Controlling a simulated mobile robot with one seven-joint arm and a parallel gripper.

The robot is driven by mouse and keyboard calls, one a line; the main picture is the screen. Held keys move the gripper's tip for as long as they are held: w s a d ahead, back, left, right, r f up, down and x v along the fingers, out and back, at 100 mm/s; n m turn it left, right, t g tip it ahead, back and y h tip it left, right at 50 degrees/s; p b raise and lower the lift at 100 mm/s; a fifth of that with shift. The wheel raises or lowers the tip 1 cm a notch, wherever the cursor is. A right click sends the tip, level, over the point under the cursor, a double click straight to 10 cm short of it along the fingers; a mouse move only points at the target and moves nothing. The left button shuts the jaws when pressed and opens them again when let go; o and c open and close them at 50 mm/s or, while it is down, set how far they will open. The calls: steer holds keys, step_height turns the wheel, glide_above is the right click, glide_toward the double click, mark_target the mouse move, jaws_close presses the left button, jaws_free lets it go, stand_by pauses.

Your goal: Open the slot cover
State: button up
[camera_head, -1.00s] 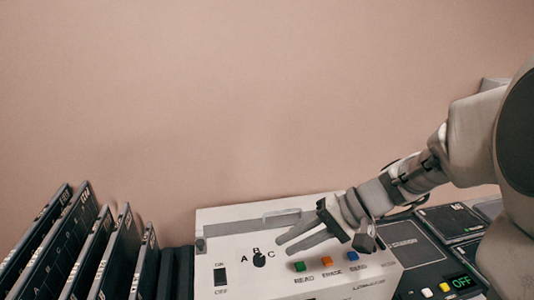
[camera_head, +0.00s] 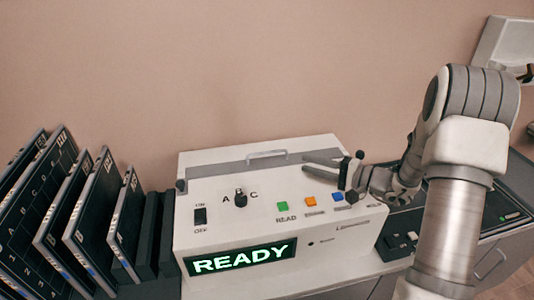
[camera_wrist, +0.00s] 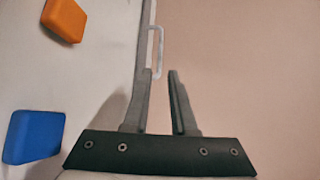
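The slot cover (camera_head: 225,168) is a grey strip along the top back of the white scanner (camera_head: 240,208), with a thin light bar handle (camera_head: 267,154) on it. The cover looks down flat. My gripper (camera_head: 306,165) is just right of the handle, with its fingers pointing left along the strip. In the wrist view, my gripper (camera_wrist: 160,78) has its two fingers apart with nothing between them. The handle (camera_wrist: 158,48) stands just beyond the fingertips, roughly in line with the gap. Whether a finger touches the cover cannot be told.
The scanner's front has a lit READY display (camera_head: 241,258), an ON/OFF switch (camera_head: 200,216), a dial (camera_head: 240,197) and green (camera_head: 282,206), orange (camera_head: 310,202) and blue (camera_head: 337,197) buttons under my gripper. Dark cartridges (camera_head: 92,205) stand at left. The wall is behind.

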mark_target(266, 153)
steer(key=p+x, duration=0.1)
steer(key=x, duration=1.4)
jaws_close()
stand_by(0.9)
